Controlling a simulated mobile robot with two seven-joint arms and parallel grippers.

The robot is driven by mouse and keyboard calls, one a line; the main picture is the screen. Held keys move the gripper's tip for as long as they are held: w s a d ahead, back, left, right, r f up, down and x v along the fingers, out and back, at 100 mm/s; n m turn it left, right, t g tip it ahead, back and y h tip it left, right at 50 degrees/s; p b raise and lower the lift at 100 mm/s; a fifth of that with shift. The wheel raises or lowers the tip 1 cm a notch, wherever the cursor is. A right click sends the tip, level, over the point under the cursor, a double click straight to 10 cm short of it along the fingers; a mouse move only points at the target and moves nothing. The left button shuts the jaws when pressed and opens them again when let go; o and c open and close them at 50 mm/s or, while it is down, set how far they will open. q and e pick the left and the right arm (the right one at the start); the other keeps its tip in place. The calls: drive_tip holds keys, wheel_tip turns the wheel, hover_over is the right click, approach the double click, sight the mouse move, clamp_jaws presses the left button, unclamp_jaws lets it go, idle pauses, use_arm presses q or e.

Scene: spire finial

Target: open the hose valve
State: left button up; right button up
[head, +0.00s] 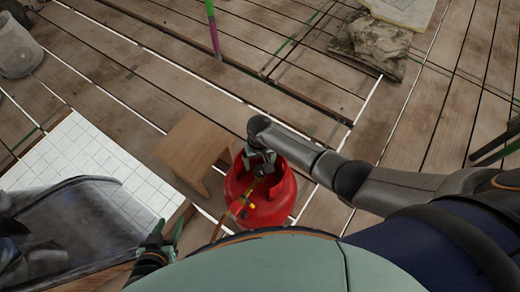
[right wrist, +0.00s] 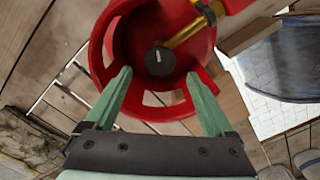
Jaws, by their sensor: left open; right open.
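A red gas cylinder (head: 275,203) stands on the plank floor with its open collar upward. In the right wrist view I look down into its red collar (right wrist: 103,50). A round black valve knob (right wrist: 158,63) with a pale mark sits inside, beside a brass-yellow fitting (right wrist: 186,34). In the head view a yellow fitting (head: 240,206) shows at the cylinder's front. My right gripper (right wrist: 159,74) is open, with its two green fingers over the collar, one on each side of the knob. My left gripper (head: 166,238) is open and empty, left of the cylinder.
A wooden stool-like block (head: 192,146) stands close behind and left of the cylinder. A white tiled panel (head: 85,155) and a dark translucent sheet (head: 75,228) lie to the left. A grey bucket (head: 17,50) and a stone lump (head: 375,42) are farther off.

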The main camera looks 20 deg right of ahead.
sight(260, 170)
use_arm(q)
wheel_tip(260, 170, up, 3)
drive_tip(key=shift+s+a+f+p, duration=0.1)
drive_tip(key=shift+s+p, duration=0.05)
drive_tip(key=shift+p, duration=1.1)
use_arm(e)
wheel_tip(260, 170, up, 9)
drive_tip(key=shift+f, duration=0.15)
